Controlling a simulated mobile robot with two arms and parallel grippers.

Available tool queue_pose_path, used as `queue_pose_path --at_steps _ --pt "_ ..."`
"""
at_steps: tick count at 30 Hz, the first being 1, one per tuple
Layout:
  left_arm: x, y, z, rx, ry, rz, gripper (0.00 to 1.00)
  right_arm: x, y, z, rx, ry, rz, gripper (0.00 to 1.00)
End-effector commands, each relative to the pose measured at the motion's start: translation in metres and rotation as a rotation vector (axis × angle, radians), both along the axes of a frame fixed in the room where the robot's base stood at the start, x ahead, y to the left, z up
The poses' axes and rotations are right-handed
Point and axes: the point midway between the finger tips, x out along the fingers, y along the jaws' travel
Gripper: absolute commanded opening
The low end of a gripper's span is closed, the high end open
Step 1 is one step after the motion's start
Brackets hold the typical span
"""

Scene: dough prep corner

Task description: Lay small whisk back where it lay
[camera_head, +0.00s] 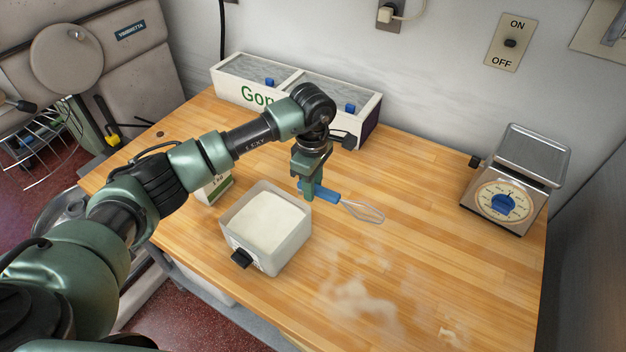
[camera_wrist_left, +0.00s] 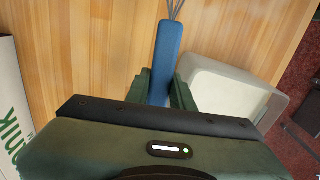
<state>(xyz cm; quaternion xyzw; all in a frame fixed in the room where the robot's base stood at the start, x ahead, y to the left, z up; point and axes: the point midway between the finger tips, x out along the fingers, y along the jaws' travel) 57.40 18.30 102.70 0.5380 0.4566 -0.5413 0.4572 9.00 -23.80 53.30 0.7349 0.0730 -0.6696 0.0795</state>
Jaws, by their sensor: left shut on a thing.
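The small whisk has a blue handle (camera_head: 324,194) and a wire head (camera_head: 363,211) that points right and toward the front. My left gripper (camera_head: 309,188) is shut on the blue handle, just behind the right back corner of the flour bin. In the left wrist view the blue handle (camera_wrist_left: 168,52) runs up from between the fingers (camera_wrist_left: 160,92), and only the start of the wires shows. I cannot tell whether the whisk touches the table or hangs slightly above it. My right gripper is not in view.
A white bin of flour (camera_head: 290,247) stands just in front of the gripper. A box with two lidded compartments (camera_head: 364,125) stands at the back. A kitchen scale (camera_head: 510,190) stands at the right. The wooden table (camera_head: 430,200) is clear between whisk and scale, with flour smears in front.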

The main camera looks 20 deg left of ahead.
Motion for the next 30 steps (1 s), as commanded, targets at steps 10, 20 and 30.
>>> queue_pose_path --at_steps 10,20,30 --pt "0.000 0.000 -0.012 0.000 -0.001 -0.002 0.00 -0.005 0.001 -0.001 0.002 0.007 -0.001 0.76" --pt "0.000 0.000 -0.013 -0.001 -0.002 -0.003 0.00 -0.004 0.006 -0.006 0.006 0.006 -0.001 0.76" --pt "0.000 0.000 -0.041 -0.002 -0.001 -0.003 0.00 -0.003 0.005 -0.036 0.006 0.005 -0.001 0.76"
